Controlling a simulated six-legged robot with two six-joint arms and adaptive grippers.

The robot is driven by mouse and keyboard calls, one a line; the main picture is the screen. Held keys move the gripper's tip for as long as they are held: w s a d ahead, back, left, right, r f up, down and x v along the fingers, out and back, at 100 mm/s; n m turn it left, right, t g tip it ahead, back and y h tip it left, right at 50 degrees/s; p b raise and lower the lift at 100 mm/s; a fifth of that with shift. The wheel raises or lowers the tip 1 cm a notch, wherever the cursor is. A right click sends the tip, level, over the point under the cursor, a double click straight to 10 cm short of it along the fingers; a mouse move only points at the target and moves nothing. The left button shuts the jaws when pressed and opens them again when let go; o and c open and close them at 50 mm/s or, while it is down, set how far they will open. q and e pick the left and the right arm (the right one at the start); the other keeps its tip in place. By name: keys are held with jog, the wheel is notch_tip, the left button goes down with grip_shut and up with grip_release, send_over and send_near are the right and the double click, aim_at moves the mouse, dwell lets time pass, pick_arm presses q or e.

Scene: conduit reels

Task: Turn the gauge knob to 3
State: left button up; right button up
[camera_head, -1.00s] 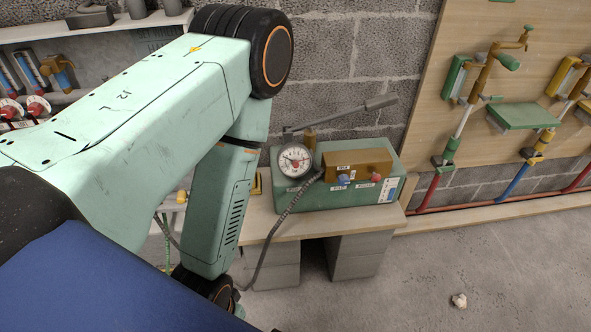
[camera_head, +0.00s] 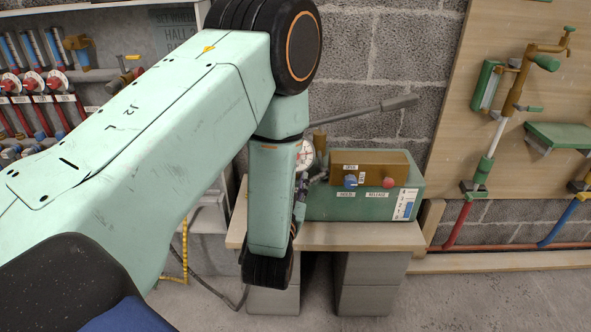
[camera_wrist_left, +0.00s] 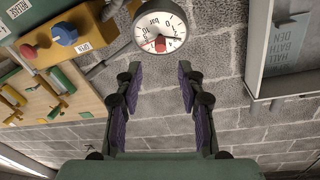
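The round white gauge (camera_head: 306,154) on the green box is partly hidden by my left arm in the head view. In the left wrist view the gauge (camera_wrist_left: 160,22) appears upside down, with a "bar" dial, a dark needle and a small red part low on its face. I cannot tell which number the needle points at. My left gripper (camera_wrist_left: 160,78) is open and empty, its two dark fingers apart below the gauge in that picture. A blue knob (camera_head: 350,181) and a red knob (camera_head: 388,183) sit on the box front. My right gripper is not in view.
The green box (camera_head: 330,205) stands on a bench (camera_head: 385,237) with a long lever (camera_head: 370,108) above it. A shelf with valves and red pipes (camera_head: 35,110) is at left, and a wooden panel with pipework (camera_head: 480,160) at right. The floor in front is clear.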

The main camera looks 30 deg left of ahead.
pick_arm(q)
jog(key=b+x, duration=0.2)
jog(key=x, duration=0.5)
jog(key=shift+w+a, duration=0.1)
jog(key=shift+f, duration=0.1)
grip_shut()
